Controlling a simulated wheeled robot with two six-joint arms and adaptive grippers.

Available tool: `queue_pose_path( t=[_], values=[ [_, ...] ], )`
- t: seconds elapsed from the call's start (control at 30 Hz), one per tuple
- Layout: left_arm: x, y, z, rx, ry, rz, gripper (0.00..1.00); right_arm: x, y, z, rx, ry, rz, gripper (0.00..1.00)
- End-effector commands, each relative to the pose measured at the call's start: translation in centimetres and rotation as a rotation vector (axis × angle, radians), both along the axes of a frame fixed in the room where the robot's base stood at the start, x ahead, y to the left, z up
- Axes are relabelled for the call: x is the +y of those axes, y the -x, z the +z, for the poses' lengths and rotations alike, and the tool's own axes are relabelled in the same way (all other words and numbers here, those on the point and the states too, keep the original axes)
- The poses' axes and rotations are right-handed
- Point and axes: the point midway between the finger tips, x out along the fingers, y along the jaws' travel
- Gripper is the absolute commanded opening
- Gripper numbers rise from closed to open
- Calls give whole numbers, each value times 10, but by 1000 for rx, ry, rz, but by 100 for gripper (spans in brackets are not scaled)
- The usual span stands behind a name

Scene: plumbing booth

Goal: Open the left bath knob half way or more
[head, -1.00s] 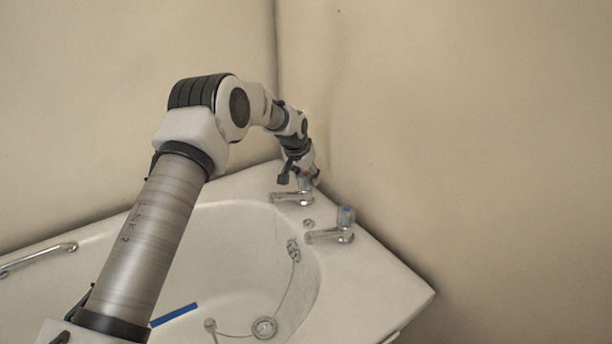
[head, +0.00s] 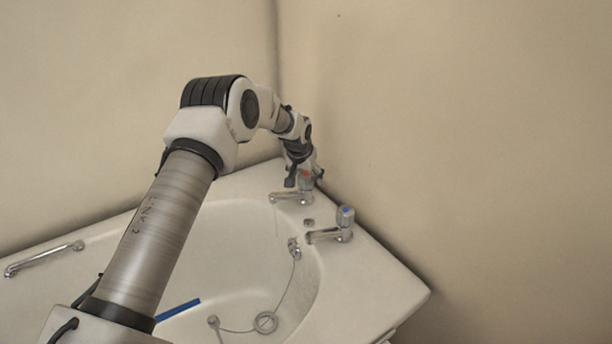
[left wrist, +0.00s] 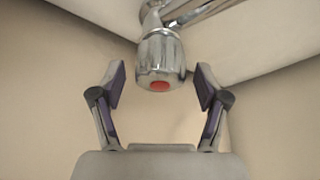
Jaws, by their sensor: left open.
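The left bath knob (head: 306,183) is a chrome knob with a red mark, on a tap at the bath's back corner. In the left wrist view the knob (left wrist: 160,58) shows its red cap facing the camera. My left gripper (head: 304,177) is open at this knob. In the left wrist view the fingers of my left gripper (left wrist: 162,84) stand on either side of the knob, with a gap on each side. Part of the knob is hidden by the gripper in the head view. My right gripper is not in view.
A second tap with a blue-marked knob (head: 345,214) stands to the right on the rim. The white corner bath (head: 385,290) has a chrome grab handle (head: 45,259) at left and a plug chain inside. Beige walls (head: 470,130) meet close behind the taps.

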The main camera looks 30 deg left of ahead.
Motion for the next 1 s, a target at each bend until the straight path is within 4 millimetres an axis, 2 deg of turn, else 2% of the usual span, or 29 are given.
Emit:
queue_pose_path(
  t=[0.17,0.43,0.6,0.7,1.0],
  values=[
    [-1,5,15,-2,0,0,75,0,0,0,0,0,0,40],
    [-7,30,78,-3,1,-1,75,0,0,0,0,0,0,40],
    [-9,42,104,-1,1,1,75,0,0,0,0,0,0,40],
    [-10,45,110,1,0,0,75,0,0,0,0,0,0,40],
    [-10,45,110,1,0,0,75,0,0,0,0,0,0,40]
  ],
)
